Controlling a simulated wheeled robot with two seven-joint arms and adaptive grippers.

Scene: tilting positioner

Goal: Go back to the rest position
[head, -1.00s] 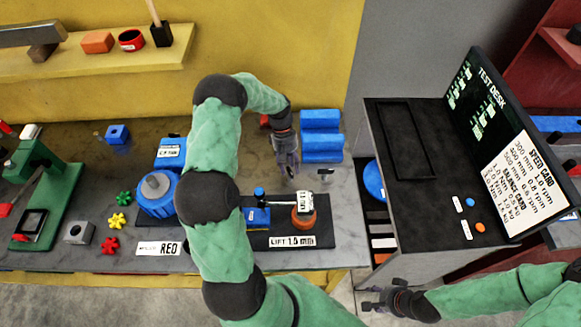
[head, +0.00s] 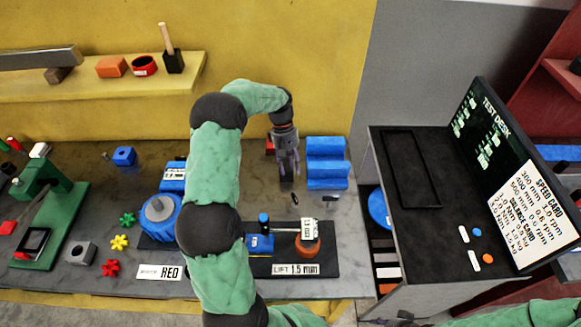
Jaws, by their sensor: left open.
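My left gripper (head: 288,182) is open and empty. It points down over the back part of the grey bench (head: 345,235), left of the blue blocks (head: 327,172) and behind the lift fixture. My left arm crosses the middle of the view and hides part of the bench. The fixture's black base plate (head: 328,258) carries an orange round piece (head: 307,247), a blue block (head: 260,245) and a sign reading LIFT 1.5 mm (head: 295,269). My right arm shows only at the bottom right edge, and its gripper is mostly cut off there.
A blue motor (head: 160,212) and colored star knobs (head: 119,242) lie left of my arm. A green press (head: 55,215) stands further left. The dark test desk (head: 440,225) with its raised panel (head: 505,165) stands at right. A yellow shelf (head: 100,80) hangs behind.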

